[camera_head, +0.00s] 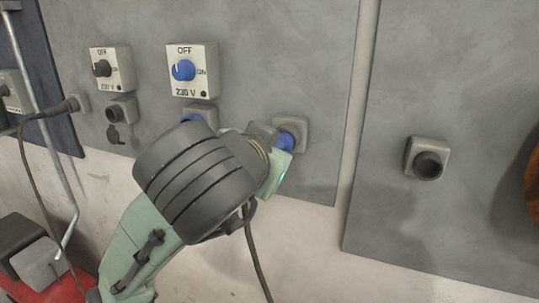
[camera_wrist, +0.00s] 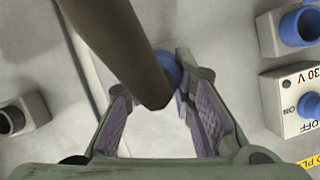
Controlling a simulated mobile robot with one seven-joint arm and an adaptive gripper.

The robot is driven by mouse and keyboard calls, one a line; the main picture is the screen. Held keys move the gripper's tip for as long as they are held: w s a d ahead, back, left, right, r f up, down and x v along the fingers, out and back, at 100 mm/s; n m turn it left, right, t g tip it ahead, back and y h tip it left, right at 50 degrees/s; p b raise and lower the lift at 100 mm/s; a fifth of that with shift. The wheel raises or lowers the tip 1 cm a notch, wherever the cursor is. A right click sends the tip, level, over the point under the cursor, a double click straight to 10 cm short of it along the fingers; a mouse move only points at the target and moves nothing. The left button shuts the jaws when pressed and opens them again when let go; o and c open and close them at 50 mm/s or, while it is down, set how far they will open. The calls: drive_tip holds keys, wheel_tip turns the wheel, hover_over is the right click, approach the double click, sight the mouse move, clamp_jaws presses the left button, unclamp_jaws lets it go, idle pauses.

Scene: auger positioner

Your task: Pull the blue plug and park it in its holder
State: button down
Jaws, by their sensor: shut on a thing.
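The blue plug (camera_head: 284,143) shows as a small blue part between my gripper (camera_head: 272,160) and a grey square holder (camera_head: 291,126) on the wall panel. In the wrist view the blue plug (camera_wrist: 170,67) sits between my gripper's pads (camera_wrist: 160,92), with its dark cable end crossing in front. My gripper is shut on the plug. The plug's front is at the holder; I cannot tell how deep it sits. The blue socket (camera_head: 196,116) under the blue switch (camera_head: 183,70) is partly hidden by my arm; in the wrist view the blue socket (camera_wrist: 303,25) looks empty.
A second grey holder with a dark round opening (camera_head: 427,160) is on the panel to the right. At left are a black switch (camera_head: 104,69), a dark socket with a hanging cap (camera_head: 120,112) and another cabled plug (camera_head: 66,106). The plug's cable (camera_head: 256,255) hangs below my gripper.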

drive_tip(key=shift+w+d, duration=0.2)
drive_tip(key=shift+w, duration=0.3)
drive_tip(key=shift+w+d, duration=0.15)
drive_tip(key=shift+w, duration=0.35)
drive_tip(key=c, duration=1.3)
unclamp_jaws()
drive_tip(key=v, duration=1.2)
drive_tip(key=shift+d, duration=0.1)
